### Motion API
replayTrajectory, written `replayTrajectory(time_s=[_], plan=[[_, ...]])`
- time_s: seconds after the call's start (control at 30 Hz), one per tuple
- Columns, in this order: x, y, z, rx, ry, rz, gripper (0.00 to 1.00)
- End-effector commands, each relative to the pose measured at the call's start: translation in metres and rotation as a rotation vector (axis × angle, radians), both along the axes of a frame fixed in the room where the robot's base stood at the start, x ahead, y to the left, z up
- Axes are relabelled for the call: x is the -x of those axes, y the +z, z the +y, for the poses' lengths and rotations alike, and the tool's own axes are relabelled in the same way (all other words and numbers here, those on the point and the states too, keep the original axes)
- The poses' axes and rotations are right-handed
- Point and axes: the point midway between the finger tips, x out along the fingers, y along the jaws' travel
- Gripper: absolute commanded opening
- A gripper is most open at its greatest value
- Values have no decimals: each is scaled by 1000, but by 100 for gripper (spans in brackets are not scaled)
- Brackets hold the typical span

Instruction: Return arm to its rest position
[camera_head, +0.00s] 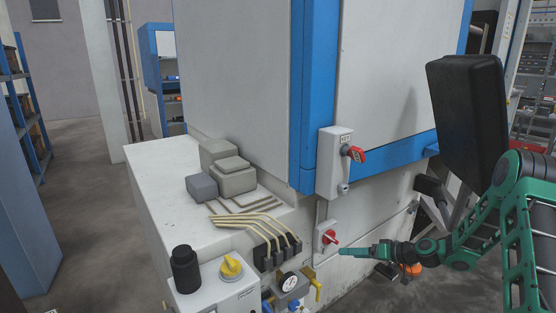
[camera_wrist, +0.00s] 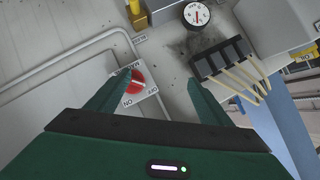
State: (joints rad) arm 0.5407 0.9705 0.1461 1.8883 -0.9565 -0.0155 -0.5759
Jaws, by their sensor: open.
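My arm (camera_head: 519,235) is green and reaches in from the right in the head view. My gripper (camera_head: 343,252) is held out toward the machine's front, close to a red rotary switch (camera_head: 330,238) on a pale plate. In the wrist view, the two green fingers of my gripper (camera_wrist: 158,80) are spread apart with nothing held between them. The red switch (camera_wrist: 136,82) shows beside the left fingertip, partly covered by it. I cannot tell whether the finger touches the switch.
A large white and blue machine (camera_head: 240,60) fills the middle. A box with a red handle (camera_head: 354,153) sits above the switch. A yellow knob (camera_head: 231,266), a gauge (camera_head: 289,281) and bent pipes (camera_head: 262,222) are at lower left. A black screen (camera_head: 468,115) stands right.

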Motion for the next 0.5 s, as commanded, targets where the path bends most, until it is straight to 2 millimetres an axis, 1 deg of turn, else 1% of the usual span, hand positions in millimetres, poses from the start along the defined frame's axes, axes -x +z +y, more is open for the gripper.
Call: replayTrajectory(time_s=[0.03, 0.27, 0.47, 0.5], plan=[[7, 10, -2, 43, 14, 23, 73], [51, 42, -21, 224, 41, 166, 73], [97, 75, -46, 368, 12, 292, 73], [107, 82, -51, 394, 1, 319, 73]])
